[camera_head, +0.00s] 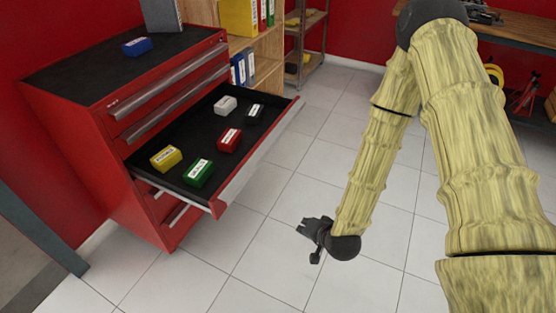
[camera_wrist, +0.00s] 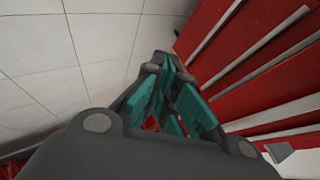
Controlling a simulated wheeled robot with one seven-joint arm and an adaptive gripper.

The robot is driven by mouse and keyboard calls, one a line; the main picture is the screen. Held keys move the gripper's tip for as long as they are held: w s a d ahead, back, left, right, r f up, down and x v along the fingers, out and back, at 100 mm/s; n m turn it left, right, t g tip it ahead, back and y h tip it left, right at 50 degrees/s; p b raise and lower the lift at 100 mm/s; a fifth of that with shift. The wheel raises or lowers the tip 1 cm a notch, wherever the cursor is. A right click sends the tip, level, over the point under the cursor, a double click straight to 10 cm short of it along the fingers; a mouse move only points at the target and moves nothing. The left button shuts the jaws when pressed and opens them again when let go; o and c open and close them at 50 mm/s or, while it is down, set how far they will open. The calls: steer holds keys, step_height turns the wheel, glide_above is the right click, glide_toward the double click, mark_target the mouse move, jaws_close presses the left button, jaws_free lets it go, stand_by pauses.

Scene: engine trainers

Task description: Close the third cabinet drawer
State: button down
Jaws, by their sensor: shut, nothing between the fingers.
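The red tool cabinet (camera_head: 150,215) stands at the left in the head view. Its third drawer (camera_head: 258,152) from the top is pulled far out, and the two drawers above it are shut. In the wrist view my gripper's teal-padded fingers (camera_wrist: 163,75) show beside red drawer fronts (camera_wrist: 260,75) with pale handles.
A blue box (camera_head: 137,46) and a grey object (camera_head: 161,15) are on the cabinet top. A wooden shelf (camera_head: 265,70) with binders stands behind. A workbench (camera_head: 525,28) is at the back right. The tiled floor around my gripper is clear.

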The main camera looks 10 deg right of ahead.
steer(key=w+d+r+m+t+b, duration=0.1)
steer(key=w+r+m+t+b, duration=0.35)
steer(key=w+b, duration=0.4)
steer(key=w+r+m+t+b, duration=0.3)
steer(key=w+m+t+b, duration=0.15)
steer(key=w+b, duration=0.35)
steer(key=w+a+b, duration=0.1)
steer(key=w+a, duration=0.3)
steer(key=w, duration=0.9)
steer(key=shift+a+r+n, duration=0.2)
steer(key=shift+n, duration=0.1)
steer(key=shift+w, duration=0.1)
steer(key=shift+w+a, duration=0.1)
steer(key=shift+a, duration=0.05)
